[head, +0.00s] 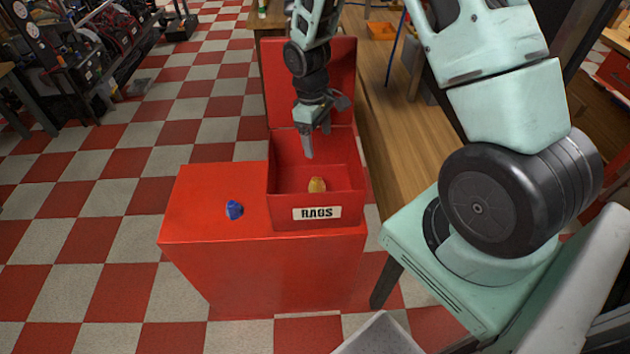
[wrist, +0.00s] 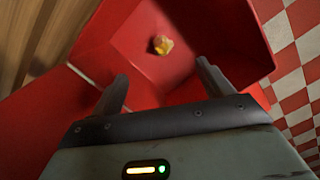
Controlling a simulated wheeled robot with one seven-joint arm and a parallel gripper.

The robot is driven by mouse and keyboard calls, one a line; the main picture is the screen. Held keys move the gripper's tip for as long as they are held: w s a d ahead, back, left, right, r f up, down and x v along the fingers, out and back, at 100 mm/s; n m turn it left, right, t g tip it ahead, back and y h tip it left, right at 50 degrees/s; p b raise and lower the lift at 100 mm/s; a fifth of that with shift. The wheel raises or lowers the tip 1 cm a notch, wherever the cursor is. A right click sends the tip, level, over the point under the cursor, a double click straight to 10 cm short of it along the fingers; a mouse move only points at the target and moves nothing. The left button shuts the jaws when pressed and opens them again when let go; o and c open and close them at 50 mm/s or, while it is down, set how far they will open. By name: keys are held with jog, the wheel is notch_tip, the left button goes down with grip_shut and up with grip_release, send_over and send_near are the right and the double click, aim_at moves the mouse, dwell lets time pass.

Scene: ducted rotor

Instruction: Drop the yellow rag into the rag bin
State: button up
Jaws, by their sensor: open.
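The yellow rag (head: 317,185) lies crumpled on the floor of the red rag bin (head: 355,207), whose front label reads RAGS. The rag also shows in the wrist view (wrist: 162,45), beyond the fingers and apart from them. The bin's lid (head: 290,85) stands open at the back. My gripper (head: 311,140) is above the bin, pointing down, open and empty. In the wrist view its two fingers (wrist: 160,85) are spread with nothing between them.
A blue rag (head: 234,210) lies on the red cabinet top (head: 200,190) left of the bin. A wooden bench (head: 400,140) runs along the right side of the bin. Open checkered floor (head: 130,200) is at the left.

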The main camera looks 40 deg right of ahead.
notch_tip(320, 180, up, 14)
jog(key=w+b, duration=0.1)
jog(key=shift+w+a, duration=0.25)
jog(key=shift+a, duration=0.15)
jog(key=s+a+r+n, duration=0.1)
jog(key=s+a+r, duration=0.1)
jog(key=s+a, duration=0.45)
jog(key=s+a+r, duration=0.1)
jog(key=s+a, duration=0.2)
jog(key=a, duration=0.7)
jog(key=s+a, duration=0.3)
jog(key=s, duration=0.5)
jog(key=s+a+n+t+y, duration=0.1)
jog(key=s+a, duration=0.3)
jog(key=s, duration=0.4)
jog(key=shift+s+n, duration=0.15)
jog(key=shift+n, duration=0.15)
jog(key=shift+r, duration=0.1)
